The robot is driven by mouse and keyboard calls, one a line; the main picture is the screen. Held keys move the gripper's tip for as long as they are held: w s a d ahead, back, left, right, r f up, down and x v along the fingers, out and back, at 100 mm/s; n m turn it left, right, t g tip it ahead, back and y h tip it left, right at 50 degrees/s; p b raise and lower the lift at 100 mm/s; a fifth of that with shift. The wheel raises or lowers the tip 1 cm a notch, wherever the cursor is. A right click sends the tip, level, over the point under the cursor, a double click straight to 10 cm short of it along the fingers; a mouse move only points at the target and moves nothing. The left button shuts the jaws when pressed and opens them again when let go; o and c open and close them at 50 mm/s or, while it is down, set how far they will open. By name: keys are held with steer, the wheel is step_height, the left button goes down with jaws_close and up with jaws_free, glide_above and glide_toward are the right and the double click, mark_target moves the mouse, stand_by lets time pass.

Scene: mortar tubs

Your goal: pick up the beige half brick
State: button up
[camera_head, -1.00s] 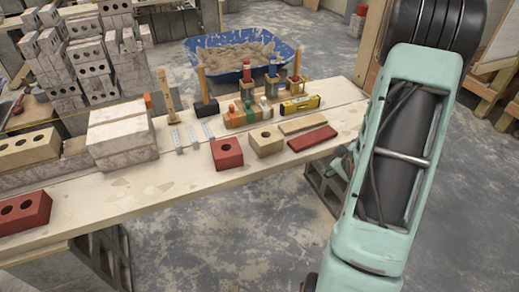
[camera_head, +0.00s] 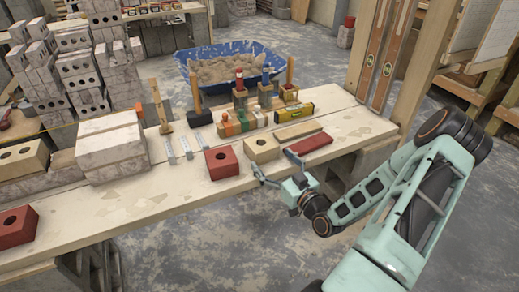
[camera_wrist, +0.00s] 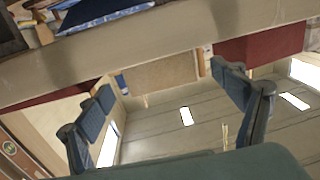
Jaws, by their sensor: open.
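The beige half brick (camera_head: 262,149) lies on the bench near its front edge, with a round hole in its top. My gripper (camera_head: 272,163) is open and empty at the bench's front edge, just in front of the half brick. Its fingers are spread to either side and hold nothing. In the wrist view, which seems upside down, the half brick's beige face (camera_wrist: 165,72) shows between the two open fingers of my gripper (camera_wrist: 171,98), beyond them. I cannot tell the exact distance.
A red half brick (camera_head: 221,163) lies left of the beige one, and a flat red piece (camera_head: 309,143) lies to its right.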

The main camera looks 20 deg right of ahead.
mark_target(261, 145)
steer(key=w, duration=0.2)
steer(key=w+b, duration=0.1)
steer(key=w, duration=0.2)
steer(key=w+a, duration=0.1)
steer(key=w, duration=0.1)
steer(key=shift+w+r, duration=0.15)
steer(key=shift+r, duration=0.25)
steer(key=shift+c, duration=0.4)
steer(key=c, duration=1.8)
steer(key=shift+r, duration=0.1)
steer(key=shift+c, duration=0.9)
